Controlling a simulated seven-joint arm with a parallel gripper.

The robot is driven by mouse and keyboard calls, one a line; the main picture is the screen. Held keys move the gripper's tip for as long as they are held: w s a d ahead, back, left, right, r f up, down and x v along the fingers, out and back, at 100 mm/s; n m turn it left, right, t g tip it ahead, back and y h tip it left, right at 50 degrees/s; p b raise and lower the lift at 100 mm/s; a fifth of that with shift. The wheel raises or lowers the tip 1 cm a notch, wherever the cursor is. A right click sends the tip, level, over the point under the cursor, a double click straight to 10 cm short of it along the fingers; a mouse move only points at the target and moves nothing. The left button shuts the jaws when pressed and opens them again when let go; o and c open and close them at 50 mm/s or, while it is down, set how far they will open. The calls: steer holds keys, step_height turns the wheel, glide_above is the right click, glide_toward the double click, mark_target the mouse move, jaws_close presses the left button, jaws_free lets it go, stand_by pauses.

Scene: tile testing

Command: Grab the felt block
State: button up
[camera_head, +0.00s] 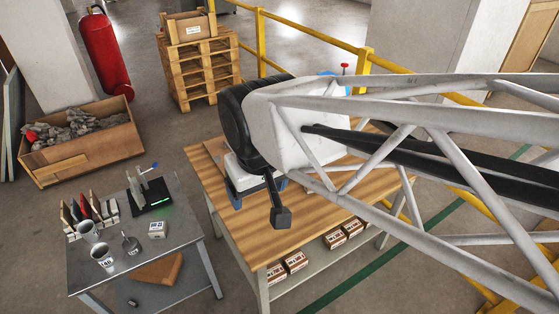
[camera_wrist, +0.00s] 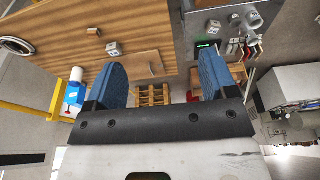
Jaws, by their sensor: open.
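My gripper (camera_wrist: 162,72) is open, with its two blue fingers wide apart and nothing between them in the wrist view. In the head view its blue finger part (camera_head: 240,190) shows below my arm, over the wooden table (camera_head: 265,247). In the wrist view a small grey-white block (camera_wrist: 113,48) with a dark mark sits on the wooden table, up and left of the gap between the fingers. A second small block (camera_wrist: 93,31) lies beside it. I cannot tell for sure which is the felt block. My arm hides much of the tabletop in the head view.
A grey side table (camera_head: 140,257) holds cups (camera_head: 104,257), a white marked block (camera_head: 156,230), a tile stand (camera_head: 150,194) and several upright tools. Small boxes (camera_head: 296,261) lie on the lower shelf. A yellow railing (camera_head: 310,37) runs behind. The wooden table's front left corner is clear.

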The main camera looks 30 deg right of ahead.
steer(key=w+f+m+y, duration=0.6)
steer(key=w+f+m, duration=0.2)
steer(key=w+m, duration=0.1)
steer(key=w+d+f+m+t+y, duration=0.2)
steer(key=w+d+f+m+t, duration=0.4)
steer(key=w+d+f+m, duration=0.35)
steer(key=d+f+m+t+h, duration=0.1)
steer(key=d+f+m+h, duration=0.2)
steer(key=d+f+m, duration=0.3)
steer(key=s+d+f+m+t+h, duration=0.1)
steer(key=d+f+m+h, duration=0.3)
steer(key=d, duration=0.5)
steer(key=s+d+f+m+t+h, duration=0.1)
steer(key=d+f+m+t+h, duration=0.1)
steer(key=d+f+m, duration=0.5)
steer(key=shift+d+f+m+t+h, duration=0.2)
steer(key=shift+f+m+h, duration=0.2)
steer(key=shift+f+m, duration=0.2)
steer(key=shift+d+f+m+t+h, duration=0.1)
steer(key=shift+f+m+t+h, duration=0.1)
steer(key=shift+f+m+h, duration=0.3)
steer(key=shift+s+d+f+m, duration=0.2)
steer(key=shift+d+f+m, duration=0.05)
steer(key=shift+d+f, duration=0.1)
steer(key=shift+w, duration=0.1)
